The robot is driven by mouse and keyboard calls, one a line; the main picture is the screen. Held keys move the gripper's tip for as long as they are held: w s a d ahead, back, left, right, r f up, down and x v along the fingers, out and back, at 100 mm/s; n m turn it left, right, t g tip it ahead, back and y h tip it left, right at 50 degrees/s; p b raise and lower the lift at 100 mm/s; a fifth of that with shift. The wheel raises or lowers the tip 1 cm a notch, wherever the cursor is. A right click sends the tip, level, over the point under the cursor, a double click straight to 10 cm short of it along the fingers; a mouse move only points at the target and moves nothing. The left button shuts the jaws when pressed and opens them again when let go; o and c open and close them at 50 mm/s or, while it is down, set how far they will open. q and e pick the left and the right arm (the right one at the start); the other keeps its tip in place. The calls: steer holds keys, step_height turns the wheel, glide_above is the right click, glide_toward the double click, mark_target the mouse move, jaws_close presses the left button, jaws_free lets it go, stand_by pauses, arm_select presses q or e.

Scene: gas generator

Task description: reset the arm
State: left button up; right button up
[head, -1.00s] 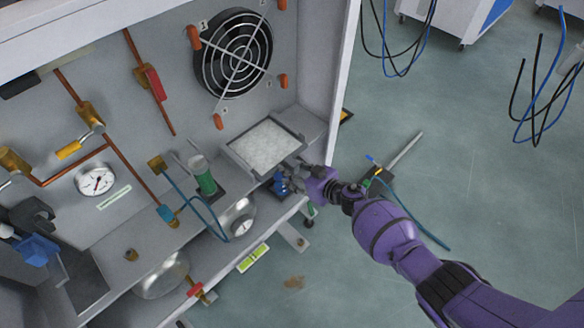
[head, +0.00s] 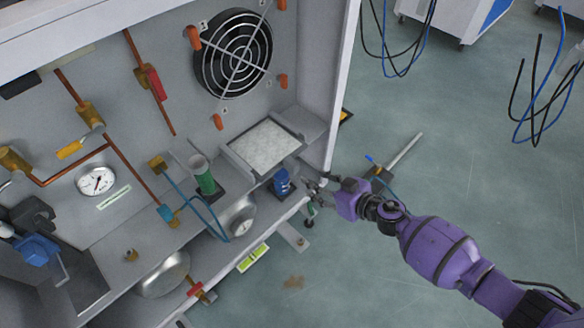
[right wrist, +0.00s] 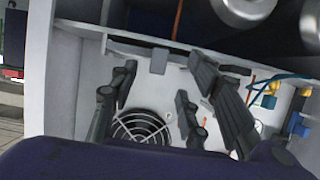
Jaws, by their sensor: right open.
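My right arm, purple with black joints, comes in from the lower right in the head view. Its right gripper (head: 314,188) is open and empty, just outside the front right corner of the cabinet shelf. A blue object (head: 282,182) stands on the shelf to the left of the gripper, apart from it. In the right wrist view the gripper's dark fingers (right wrist: 160,100) are spread, with nothing between them. My left gripper is not seen.
The cabinet's right side wall (head: 342,90) stands close to the gripper. A tray of white material (head: 265,146), a green-based cylinder (head: 204,176), a gauge (head: 96,180) and a fan (head: 233,53) are in the cabinet. Open floor (head: 480,190) lies to the right.

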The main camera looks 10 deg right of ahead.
steer(key=shift+s+d+r, duration=0.2)
steer(key=shift+s, duration=0.15)
